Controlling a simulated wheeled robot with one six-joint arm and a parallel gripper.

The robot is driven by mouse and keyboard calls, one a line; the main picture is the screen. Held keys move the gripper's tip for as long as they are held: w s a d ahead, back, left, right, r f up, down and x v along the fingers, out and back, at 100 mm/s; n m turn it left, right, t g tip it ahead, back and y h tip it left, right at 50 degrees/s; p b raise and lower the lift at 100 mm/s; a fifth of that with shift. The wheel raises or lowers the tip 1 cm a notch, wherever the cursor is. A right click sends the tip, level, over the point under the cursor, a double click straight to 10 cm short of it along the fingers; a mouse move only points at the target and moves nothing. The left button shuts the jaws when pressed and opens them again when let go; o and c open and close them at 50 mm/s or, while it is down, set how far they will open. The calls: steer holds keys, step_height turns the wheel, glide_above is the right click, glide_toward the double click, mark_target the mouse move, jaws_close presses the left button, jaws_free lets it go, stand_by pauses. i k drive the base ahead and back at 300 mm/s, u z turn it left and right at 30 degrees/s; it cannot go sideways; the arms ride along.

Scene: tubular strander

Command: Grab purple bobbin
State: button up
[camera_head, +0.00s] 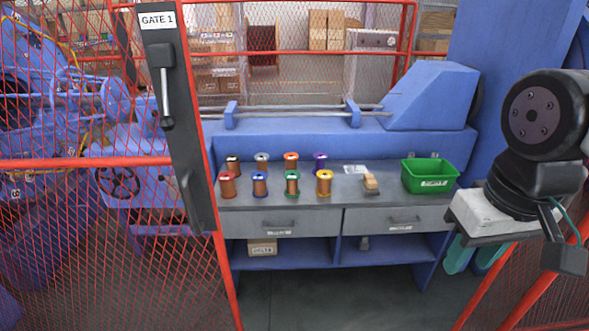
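The purple bobbin (320,160) stands upright in the back row on the grey bench top (340,197), at that row's right end. Its top flange is purple, and the yellow bobbin (324,184) in front hides some of its lower part. The other bobbins stand to its left and in front. My arm shows at the right edge of the picture, far to the right of the bobbins. My gripper's fingers cannot be made out.
A green bin (430,176) and a small wooden-topped brush (370,183) are on the bench's right part. A black gate post marked GATE 1 (174,110) and red mesh fencing (90,200) stand at left. Blue machinery (430,95) rises behind the bench.

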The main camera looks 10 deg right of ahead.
mark_target(319, 157)
steer(key=u, duration=0.4)
steer(key=i, duration=1.15)
steer(key=z, duration=0.7)
steer(key=i, duration=0.35)
steer(key=z, duration=0.35)
